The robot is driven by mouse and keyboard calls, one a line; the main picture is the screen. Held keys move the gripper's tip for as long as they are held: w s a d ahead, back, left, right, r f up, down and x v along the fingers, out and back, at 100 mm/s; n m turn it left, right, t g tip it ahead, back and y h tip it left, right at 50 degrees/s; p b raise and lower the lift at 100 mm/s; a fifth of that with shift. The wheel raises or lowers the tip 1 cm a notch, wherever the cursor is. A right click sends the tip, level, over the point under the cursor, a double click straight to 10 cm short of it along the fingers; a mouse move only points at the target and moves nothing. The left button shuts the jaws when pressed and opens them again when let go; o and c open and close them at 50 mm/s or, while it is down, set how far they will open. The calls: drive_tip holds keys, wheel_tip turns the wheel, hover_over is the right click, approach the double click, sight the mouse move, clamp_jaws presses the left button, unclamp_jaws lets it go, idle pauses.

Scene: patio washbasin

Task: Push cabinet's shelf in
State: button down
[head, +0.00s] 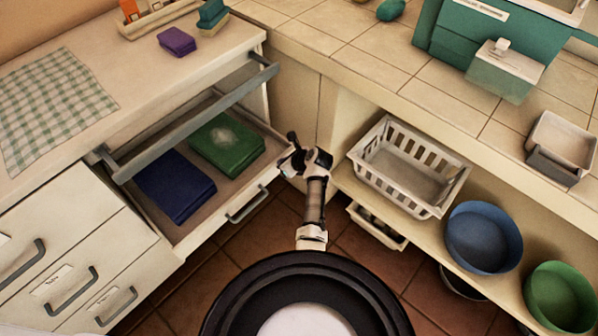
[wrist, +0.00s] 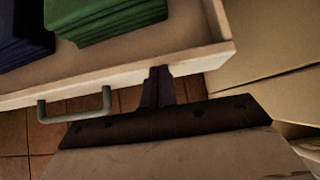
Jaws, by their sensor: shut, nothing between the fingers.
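The cabinet's shelf (head: 207,237) is a pale pull-out tray with a grey handle (head: 246,204), at the left in the head view. It stands out from the cabinet and holds a dark blue folded cloth (head: 175,186) and a green one (head: 226,144). My gripper (head: 293,142) is shut and empty at the shelf's front right corner. In the wrist view, its dark fingertips (wrist: 158,78) overlap the lower edge of the shelf's front (wrist: 195,62), right of the handle (wrist: 75,105). I cannot tell whether they touch it.
A grey bar (head: 195,116) runs above the shelf. Closed drawers (head: 65,262) are at the left. An open lower shelf at the right holds a white basket (head: 408,166), a blue bowl (head: 483,237) and a green bowl (head: 560,297). Tiled floor (head: 225,272) shows in front.

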sight(256, 140)
drive_tip(key=w+a+b, duration=0.1)
drive_tip(key=w+a, duration=0.1)
drive_tip(key=a, duration=0.1)
drive_tip(key=w+a+b, duration=0.1)
drive_tip(key=w+a, duration=0.2)
drive_tip(key=w+a+b, duration=0.1)
drive_tip(key=w+a, duration=0.1)
drive_tip(key=a, duration=0.2)
drive_tip(key=shift+w+f, duration=0.15)
drive_tip(key=shift+w, duration=0.25)
drive_tip(key=shift+w+a, duration=0.35)
drive_tip(key=shift+a, duration=0.15)
drive_tip(key=shift+w+a+r, duration=0.1)
drive_tip(key=shift+r, duration=0.1)
drive_tip(key=shift+r, duration=0.1)
